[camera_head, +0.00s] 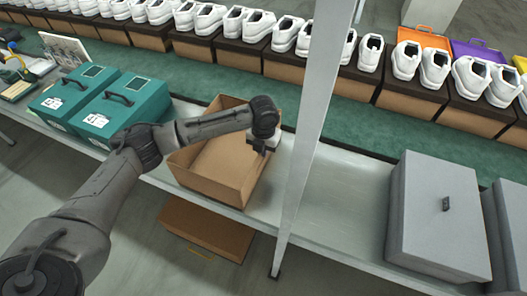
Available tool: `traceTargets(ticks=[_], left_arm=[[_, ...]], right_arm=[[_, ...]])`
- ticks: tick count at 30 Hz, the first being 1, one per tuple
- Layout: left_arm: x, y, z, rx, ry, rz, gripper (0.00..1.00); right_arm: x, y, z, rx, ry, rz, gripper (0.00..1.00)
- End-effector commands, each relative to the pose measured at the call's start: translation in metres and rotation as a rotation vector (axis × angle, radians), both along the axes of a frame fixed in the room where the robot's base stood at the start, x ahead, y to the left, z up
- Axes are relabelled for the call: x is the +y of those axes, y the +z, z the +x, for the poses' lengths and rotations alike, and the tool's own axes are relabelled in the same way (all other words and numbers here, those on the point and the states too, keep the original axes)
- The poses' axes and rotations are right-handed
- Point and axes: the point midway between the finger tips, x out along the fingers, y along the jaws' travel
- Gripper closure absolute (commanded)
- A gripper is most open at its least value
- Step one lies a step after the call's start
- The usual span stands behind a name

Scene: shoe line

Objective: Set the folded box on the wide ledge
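An open-topped brown cardboard box (207,186) stands on the grey ledge (345,205), left of the slanted post. I take it to be the folded box; its inside looks empty. My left arm reaches across it from the lower left. My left gripper (261,149) points down at the box's right side, by the upper edge. The fingers are small and dark, and I cannot tell whether they touch the box or are open or shut. My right gripper is not in view.
A grey metal post (316,95) rises right of the box. Teal cases (122,108) stand to the left, a grey case (437,215) to the right. Another brown box (205,228) is below the ledge. White shoes on boxes line the back.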

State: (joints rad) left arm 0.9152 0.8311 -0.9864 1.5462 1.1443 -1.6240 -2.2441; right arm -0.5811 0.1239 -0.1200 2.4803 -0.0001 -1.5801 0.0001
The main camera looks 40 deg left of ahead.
Motion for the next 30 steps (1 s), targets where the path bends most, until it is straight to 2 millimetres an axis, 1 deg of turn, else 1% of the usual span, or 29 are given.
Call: traceTargets(ticks=[1,9,13,14,15,21,30], left_arm=[[0.0001,-0.0041,0.0002,-0.001,0.000,0.000,1.00],[0.0000,-0.0033,0.0002,-0.001,0.000,0.000,1.00],[-0.0001,-0.0062,-0.0001,0.000,0.000,0.001,1.00],[-0.0001,-0.0067,-0.0001,-0.001,0.000,0.000,0.93],[-0.0002,-0.0067,0.0000,-0.001,0.000,0.000,0.89],[-0.0002,-0.0064,0.0001,-0.001,0.000,0.000,0.71],[-0.0001,-0.0041,0.0004,-0.002,-0.001,0.000,0.71]], right_arm=[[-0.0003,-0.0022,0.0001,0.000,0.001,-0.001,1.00],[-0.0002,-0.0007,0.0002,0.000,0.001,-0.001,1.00],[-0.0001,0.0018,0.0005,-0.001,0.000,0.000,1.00],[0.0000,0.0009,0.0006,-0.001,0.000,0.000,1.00],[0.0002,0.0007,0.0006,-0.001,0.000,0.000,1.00],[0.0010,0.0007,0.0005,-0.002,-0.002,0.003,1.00],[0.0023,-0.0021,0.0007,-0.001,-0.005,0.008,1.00]])
